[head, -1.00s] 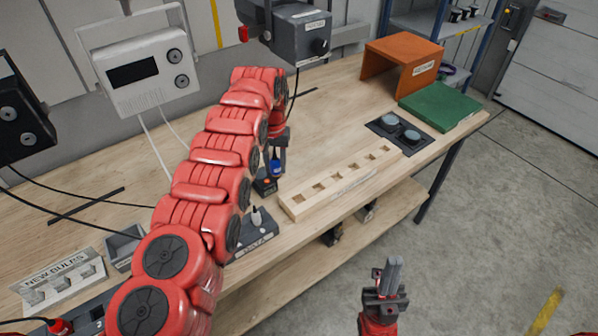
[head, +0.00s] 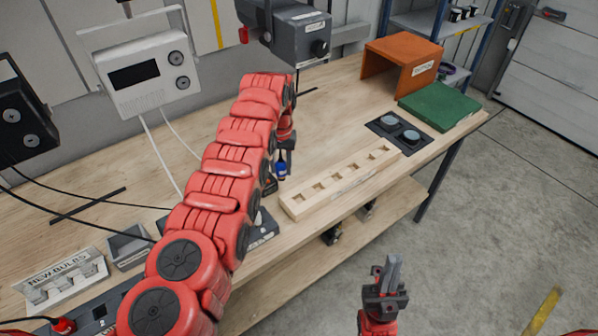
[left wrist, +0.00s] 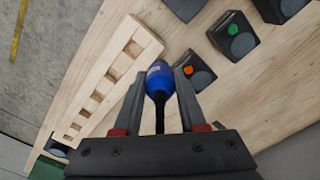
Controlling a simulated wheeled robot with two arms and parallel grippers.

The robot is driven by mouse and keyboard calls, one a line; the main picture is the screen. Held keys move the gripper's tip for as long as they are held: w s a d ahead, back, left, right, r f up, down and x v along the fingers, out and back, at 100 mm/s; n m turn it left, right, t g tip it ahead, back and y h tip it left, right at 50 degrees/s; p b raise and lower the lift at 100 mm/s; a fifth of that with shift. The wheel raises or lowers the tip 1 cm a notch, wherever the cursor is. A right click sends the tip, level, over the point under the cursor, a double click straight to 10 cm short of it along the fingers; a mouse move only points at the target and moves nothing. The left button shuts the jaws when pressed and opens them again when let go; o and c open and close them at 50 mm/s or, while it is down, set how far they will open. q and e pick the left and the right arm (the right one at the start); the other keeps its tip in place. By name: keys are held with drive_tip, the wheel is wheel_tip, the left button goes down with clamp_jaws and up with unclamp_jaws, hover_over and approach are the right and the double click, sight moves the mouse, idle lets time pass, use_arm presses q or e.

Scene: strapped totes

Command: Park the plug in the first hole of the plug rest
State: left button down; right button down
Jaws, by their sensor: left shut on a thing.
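The blue plug (head: 281,171) is held in my left gripper (head: 287,146), at the left end of the plug rest. The left wrist view shows the blue plug (left wrist: 158,80) between the two fingers of the gripper (left wrist: 161,92), with a dark cable running back from it. The plug rest (head: 343,190) is a pale wooden block with a row of several square holes.
Dark sockets with orange (left wrist: 188,71) and green (left wrist: 232,29) markers stand beside the plug rest. A black pad with two round discs (head: 399,131), a green slab (head: 440,106) and an orange shelter (head: 401,66) occupy the right end. My left arm hides part of the bench.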

use_arm(q)
drive_tip(key=shift+s+d+p, duration=0.15)
drive_tip(key=shift+d+p, duration=0.2)
drive_tip(key=shift+d, duration=0.15)
drive_tip(key=shift+d+f, duration=0.1)
drive_tip(key=shift+d, duration=0.05)
drive_tip(key=shift+s+d+f+b, duration=0.2)
drive_tip(key=shift+d+f+b, duration=0.15)
drive_tip(key=shift+d+f, duration=0.45)
drive_tip(key=shift+s+d+f+b, duration=0.3)
drive_tip(key=shift+d+f, duration=0.1)
drive_tip(key=shift+f, duration=0.75)
drive_tip(key=shift+s+d+f+b, duration=0.15)
drive_tip(key=shift+d+f+b, duration=0.2)
drive_tip(key=shift+d+f, duration=0.45)
drive_tip(key=shift+a+f+p, duration=0.1)
drive_tip(key=shift+a+p, duration=0.1)
drive_tip(key=shift+p, duration=0.15)
drive_tip(key=shift+f+b, duration=1.5)
drive_tip(key=shift+f, duration=0.05)
drive_tip(key=shift+c, duration=1.9)
unclamp_jaws()
